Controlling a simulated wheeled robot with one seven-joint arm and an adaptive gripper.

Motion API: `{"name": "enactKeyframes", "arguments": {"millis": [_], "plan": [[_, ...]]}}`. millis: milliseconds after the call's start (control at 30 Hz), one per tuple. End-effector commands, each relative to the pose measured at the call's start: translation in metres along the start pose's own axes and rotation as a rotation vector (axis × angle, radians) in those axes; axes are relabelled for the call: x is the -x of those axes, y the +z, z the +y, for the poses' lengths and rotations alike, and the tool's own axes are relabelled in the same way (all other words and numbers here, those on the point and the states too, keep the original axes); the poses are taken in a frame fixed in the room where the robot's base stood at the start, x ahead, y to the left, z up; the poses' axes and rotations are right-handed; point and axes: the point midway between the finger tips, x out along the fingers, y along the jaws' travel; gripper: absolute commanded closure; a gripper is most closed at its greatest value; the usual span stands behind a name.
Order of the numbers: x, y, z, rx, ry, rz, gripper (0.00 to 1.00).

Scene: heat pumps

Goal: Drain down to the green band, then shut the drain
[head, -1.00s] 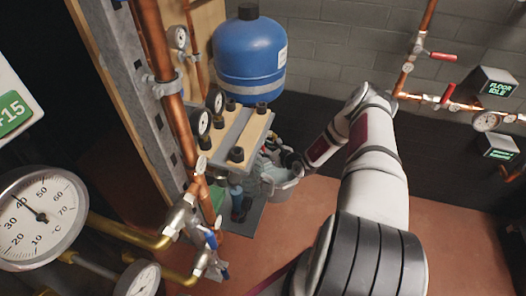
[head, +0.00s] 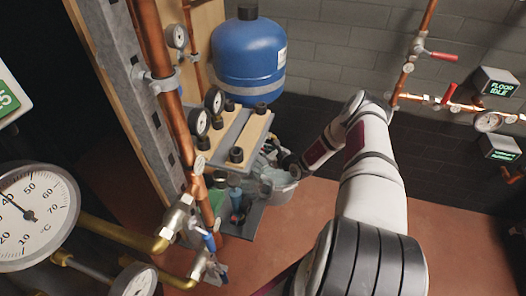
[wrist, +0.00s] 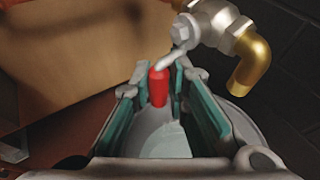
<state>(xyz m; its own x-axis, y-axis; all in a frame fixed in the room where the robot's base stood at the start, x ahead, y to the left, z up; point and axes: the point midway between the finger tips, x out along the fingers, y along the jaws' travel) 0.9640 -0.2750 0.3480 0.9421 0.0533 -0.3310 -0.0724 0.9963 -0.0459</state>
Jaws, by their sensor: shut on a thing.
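The drain valve (wrist: 215,25) is silver with a curved brass outlet (wrist: 252,62), at the upper right of the wrist view. Its lever ends in a red grip (wrist: 158,87). My gripper (wrist: 160,82), with teal pads, is shut on the red grip. In the head view my gripper is low beside the pump unit, small and partly hidden. I see no clear stream at the outlet. Small gauges (head: 199,122) and (head: 214,99) stand on the unit, with another gauge (head: 177,36) above. Their needles and any green band are too small to read.
A blue tank (head: 248,60) stands behind the unit. A large temperature dial (head: 35,215) and copper pipes (head: 165,90) fill the left. Red-handled valves (head: 443,55) and display boxes (head: 497,83) are on the right wall. Open floor (head: 440,240) lies at the right.

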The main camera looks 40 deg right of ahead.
Motion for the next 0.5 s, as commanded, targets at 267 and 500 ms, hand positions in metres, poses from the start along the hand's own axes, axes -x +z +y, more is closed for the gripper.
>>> {"name": "enactKeyframes", "arguments": {"millis": [267, 500], "plan": [[-0.0042, 0.0014, 0.0056, -0.053, 0.021, -0.085, 1.00], [-0.0043, 0.0021, 0.0064, -0.051, 0.023, -0.084, 0.74]]}}
